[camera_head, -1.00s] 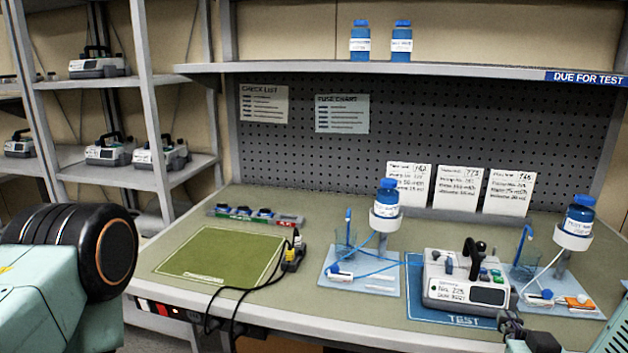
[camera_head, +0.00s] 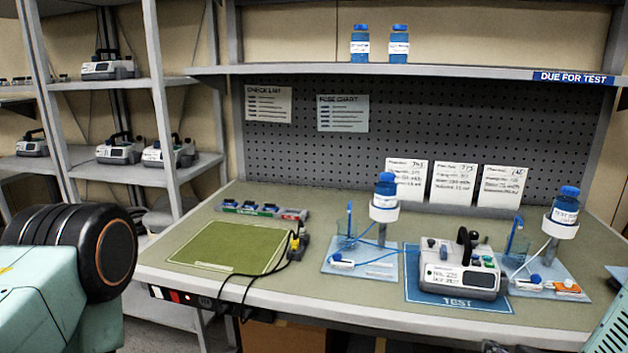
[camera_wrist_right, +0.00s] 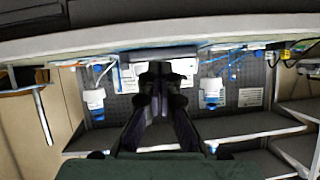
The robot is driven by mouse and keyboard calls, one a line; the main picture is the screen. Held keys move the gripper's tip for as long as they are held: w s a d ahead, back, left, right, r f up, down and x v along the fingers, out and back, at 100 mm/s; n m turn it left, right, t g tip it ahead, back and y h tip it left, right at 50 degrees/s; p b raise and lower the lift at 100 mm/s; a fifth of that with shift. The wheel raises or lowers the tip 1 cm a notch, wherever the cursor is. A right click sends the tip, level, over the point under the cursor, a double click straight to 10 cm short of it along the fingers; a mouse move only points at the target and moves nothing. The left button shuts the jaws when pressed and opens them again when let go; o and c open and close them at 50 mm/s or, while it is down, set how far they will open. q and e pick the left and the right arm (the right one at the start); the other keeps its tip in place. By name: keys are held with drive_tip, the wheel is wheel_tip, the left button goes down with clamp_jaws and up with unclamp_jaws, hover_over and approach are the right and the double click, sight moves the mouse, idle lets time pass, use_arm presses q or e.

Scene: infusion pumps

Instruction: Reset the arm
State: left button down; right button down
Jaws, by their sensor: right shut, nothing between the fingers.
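My right gripper (camera_wrist_right: 160,75) shows in the right wrist view, its dark fingers together with nothing held. In the head view only a small dark part of it (camera_head: 492,346) shows at the bottom edge, in front of the bench and apart from the pump. My left arm (camera_head: 60,270) fills the lower left of the head view, and its gripper is out of frame. A grey-white infusion pump (camera_head: 458,268) with a black handle stands upright on the blue TEST mat (camera_head: 425,292).
Stands with blue bottles (camera_head: 385,192) (camera_head: 565,205) flank the pump on the bench (camera_head: 330,300). A green mat (camera_head: 225,247), a fuse tray (camera_head: 262,209) and a black cord (camera_head: 255,283) lie to the left. Other pumps (camera_head: 118,150) sit on the left shelves.

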drive_tip(key=s+a+f+n+g+b, duration=0.1)
drive_tip(key=s+f+g, duration=0.3)
drive_tip(key=s+f, duration=0.4)
drive_tip(key=s+a+f+n+g+y+b, duration=0.1)
drive_tip(key=s+a+f+g, duration=0.3)
drive_tip(key=s+f, duration=0.4)
drive_tip(key=s+a+f+n+g+y+b, duration=0.1)
drive_tip(key=s+a+f+g+b, duration=0.2)
drive_tip(key=s+f, duration=0.6)
drive_tip(key=s+g, duration=0.1)
drive_tip(key=s, duration=0.3)
drive_tip(key=shift+b, duration=0.35)
drive_tip(key=shift+a, duration=0.15)
drive_tip(key=shift+w, duration=0.15)
